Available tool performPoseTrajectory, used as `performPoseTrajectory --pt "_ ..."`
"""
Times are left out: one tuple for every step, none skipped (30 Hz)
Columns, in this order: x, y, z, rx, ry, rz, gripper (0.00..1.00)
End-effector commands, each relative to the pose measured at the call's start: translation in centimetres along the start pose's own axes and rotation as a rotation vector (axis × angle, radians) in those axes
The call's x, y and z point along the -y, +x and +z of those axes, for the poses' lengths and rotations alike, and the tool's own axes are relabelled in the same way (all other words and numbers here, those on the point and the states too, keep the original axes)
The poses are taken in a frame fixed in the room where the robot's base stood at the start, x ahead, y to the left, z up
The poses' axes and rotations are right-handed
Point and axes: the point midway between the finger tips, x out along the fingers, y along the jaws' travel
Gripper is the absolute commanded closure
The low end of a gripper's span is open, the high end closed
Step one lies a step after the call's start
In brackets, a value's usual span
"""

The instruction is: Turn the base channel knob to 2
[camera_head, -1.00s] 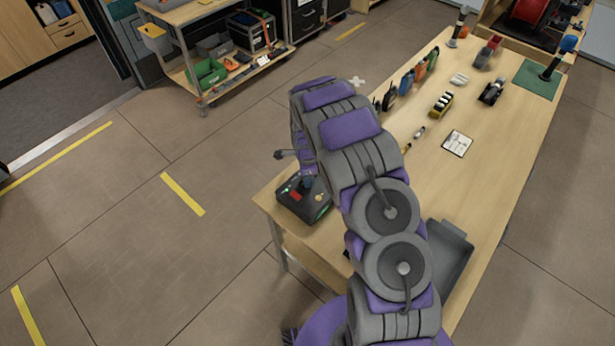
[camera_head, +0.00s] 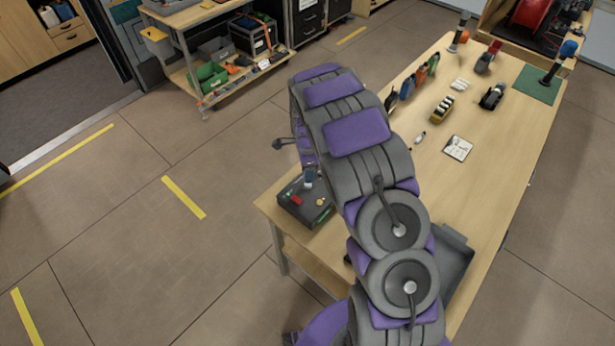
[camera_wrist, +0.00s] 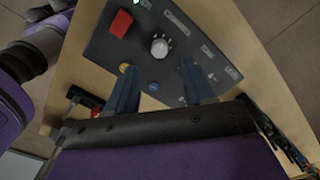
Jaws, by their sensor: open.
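A dark control box (camera_wrist: 108,45) fills the upper middle of the wrist view. It carries a pale ridged knob (camera_wrist: 160,46), a red button (camera_wrist: 121,23), a yellow button (camera_wrist: 124,68) and a blue button (camera_wrist: 153,86). Its small labels are too blurred to read. My gripper (camera_wrist: 158,66) is open, with its two blue-grey fingers apart over the box. The knob lies just beyond the fingertips, between their lines, and nothing grips it. In the head view the box (camera_head: 293,210) sits at the table's near left corner, partly hidden by my arm.
The wooden table (camera_head: 500,190) holds a grey tray (camera_head: 458,258) right of my arm. A white card (camera_head: 458,148), a marker (camera_head: 419,139) and several tools lie farther back. A cart (camera_head: 235,78) stands at upper left. The floor left of the table is clear.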

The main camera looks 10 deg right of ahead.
Motion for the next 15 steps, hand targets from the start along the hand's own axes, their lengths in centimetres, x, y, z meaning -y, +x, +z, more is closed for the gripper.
performPoseTrajectory --pt "0.2 -1.4 0.0 0.000 0.000 -0.007 0.47" --pt "0.2 -2.1 0.0 0.000 0.000 -0.008 0.47" --pt "0.2 -3.0 0.0 0.000 0.000 -0.008 0.47" --pt "0.2 -3.6 0.1 0.000 0.000 -0.007 0.47" --pt "0.2 -4.2 0.1 0.000 0.000 -0.005 0.47" --pt "0.2 -5.1 0.1 0.000 0.000 -0.005 0.47" --pt "0.2 -5.8 0.1 0.000 0.000 -0.006 0.47" --pt "0.3 -6.4 0.1 -0.001 0.000 -0.008 0.47" --pt "0.3 -7.2 0.1 -0.001 -0.001 -0.009 0.47" --pt "0.2 -7.6 0.1 -0.001 -0.001 -0.007 0.47" --pt "0.2 -8.1 0.1 -0.001 0.000 -0.006 0.47" --pt "0.2 -8.6 0.1 -0.001 0.000 -0.003 0.47" --pt "0.2 -8.9 0.1 -0.001 0.000 -0.002 0.47" --pt "0.2 -9.2 0.1 -0.001 0.000 -0.002 0.47" --pt "0.2 -9.6 0.1 -0.001 0.000 -0.002 0.47"
